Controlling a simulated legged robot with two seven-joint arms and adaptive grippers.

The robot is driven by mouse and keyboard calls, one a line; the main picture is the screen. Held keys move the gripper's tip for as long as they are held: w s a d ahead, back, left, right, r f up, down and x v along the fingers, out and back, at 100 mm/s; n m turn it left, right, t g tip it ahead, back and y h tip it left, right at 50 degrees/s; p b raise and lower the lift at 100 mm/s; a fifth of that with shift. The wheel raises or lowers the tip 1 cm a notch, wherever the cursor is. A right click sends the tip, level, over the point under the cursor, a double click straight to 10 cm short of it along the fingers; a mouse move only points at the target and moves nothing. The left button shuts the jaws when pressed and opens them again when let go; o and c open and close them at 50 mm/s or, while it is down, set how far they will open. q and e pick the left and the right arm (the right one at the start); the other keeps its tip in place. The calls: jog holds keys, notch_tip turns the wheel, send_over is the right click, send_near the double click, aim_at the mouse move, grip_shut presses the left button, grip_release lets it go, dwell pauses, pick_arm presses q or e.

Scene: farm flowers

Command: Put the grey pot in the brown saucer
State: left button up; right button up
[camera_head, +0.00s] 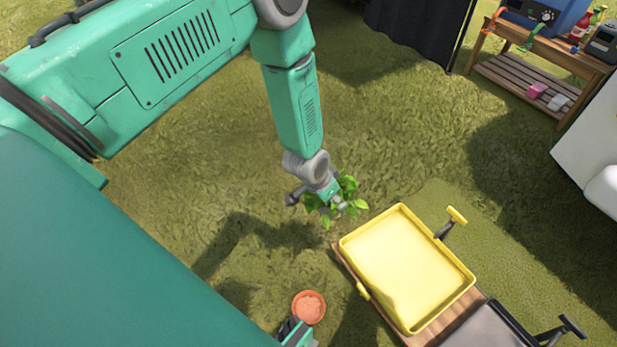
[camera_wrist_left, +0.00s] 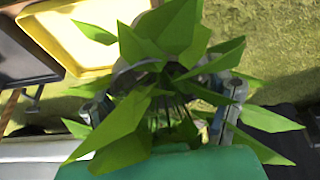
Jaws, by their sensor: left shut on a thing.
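A leafy green plant (camera_head: 347,190) is at the end of my left arm. Its leaves fill the middle of the left wrist view (camera_wrist_left: 165,60). My left gripper (camera_head: 332,196) is shut on the grey pot, which the leaves mostly hide; a bit of grey rim shows between the fingers in the wrist view. The pot is held left of the yellow tray's upper corner. A round orange-brown dish (camera_head: 309,307), which looks like the saucer, is at the bottom, apart from the held pot. Dark and teal parts of my right gripper (camera_head: 294,328) show beside it, cut by the frame edge.
A wooden shelf (camera_head: 545,45) with tools and bottles stands at the upper right. Grass is clear left of the plant.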

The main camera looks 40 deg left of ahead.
pick_arm(q)
jog(key=s+d+f+m+h, duration=0.1)
jog(key=s+f, duration=0.2)
jog(key=f, duration=0.4)
jog(key=s+d+f+m, duration=0.1)
jog(key=s+f+m, duration=0.1)
jog(key=s+f, duration=0.35)
jog(key=m+h+b, duration=0.1)
jog(key=m+b, duration=0.1)
jog(key=b, duration=0.1)
send_over(308, 308)
notch_tip(308, 308, down, 18)
jog(key=shift+g, duration=0.4)
notch_tip(308, 308, down, 4)
jog(key=b, duration=0.2)
jog(key=shift+s+f+b, duration=0.1)
jog(key=shift+f+b, duration=0.1)
jog(key=shift+b, duration=0.1)
jog(key=shift+r, duration=0.15)
jog(key=o, duration=1.4)
